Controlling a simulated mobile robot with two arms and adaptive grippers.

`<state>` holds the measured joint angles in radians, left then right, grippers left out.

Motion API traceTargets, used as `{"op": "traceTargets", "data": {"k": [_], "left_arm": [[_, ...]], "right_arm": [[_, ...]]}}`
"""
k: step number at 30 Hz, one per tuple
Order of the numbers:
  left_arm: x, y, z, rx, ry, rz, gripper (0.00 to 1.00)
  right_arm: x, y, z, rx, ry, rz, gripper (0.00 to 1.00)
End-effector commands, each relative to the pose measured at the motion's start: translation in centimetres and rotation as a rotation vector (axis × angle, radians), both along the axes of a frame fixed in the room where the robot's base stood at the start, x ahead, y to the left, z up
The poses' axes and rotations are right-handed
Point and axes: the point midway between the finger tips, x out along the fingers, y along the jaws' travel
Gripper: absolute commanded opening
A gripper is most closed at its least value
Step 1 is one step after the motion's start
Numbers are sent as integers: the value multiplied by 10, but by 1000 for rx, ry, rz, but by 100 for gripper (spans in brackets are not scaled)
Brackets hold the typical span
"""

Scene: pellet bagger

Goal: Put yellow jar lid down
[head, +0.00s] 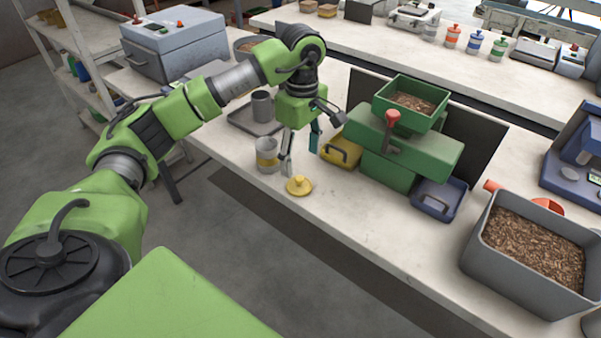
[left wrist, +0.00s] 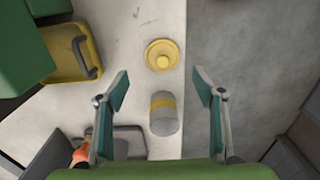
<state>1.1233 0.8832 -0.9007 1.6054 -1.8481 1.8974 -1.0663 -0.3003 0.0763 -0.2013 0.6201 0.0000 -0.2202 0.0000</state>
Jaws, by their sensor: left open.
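The yellow jar lid (head: 299,185), a round disc with a knob, lies on the bench top close to its front edge. It also shows in the left wrist view (left wrist: 161,55), apart from the fingers. My left gripper (head: 301,155) is open and empty above the bench, its fingers pointing down, just behind the lid in the head view. A grey jar with a yellow band (head: 267,156) stands to the left of the lid; in the left wrist view the jar (left wrist: 163,113) shows between the spread fingers. My right gripper is not in view.
A green machine (head: 404,145) with a pellet-filled hopper stands right of the lid, with a yellow tray (head: 341,153) and a blue tray (head: 439,198) beside it. A grey bin (head: 484,240) of pellets stands at the front right. Bare bench lies between lid and bin.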

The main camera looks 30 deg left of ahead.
Motion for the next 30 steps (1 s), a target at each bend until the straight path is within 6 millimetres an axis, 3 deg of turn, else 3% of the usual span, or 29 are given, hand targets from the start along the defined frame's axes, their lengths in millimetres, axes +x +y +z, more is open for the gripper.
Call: {"op": "traceTargets", "data": {"k": [3,9,30], "left_arm": [[1,-1,23,0,-4,0,62],[1,-1,47,0,-1,0,62],[1,-1,51,-1,1,0,62]], "right_arm": [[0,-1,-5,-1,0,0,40],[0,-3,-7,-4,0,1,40],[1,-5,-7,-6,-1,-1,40]]}}
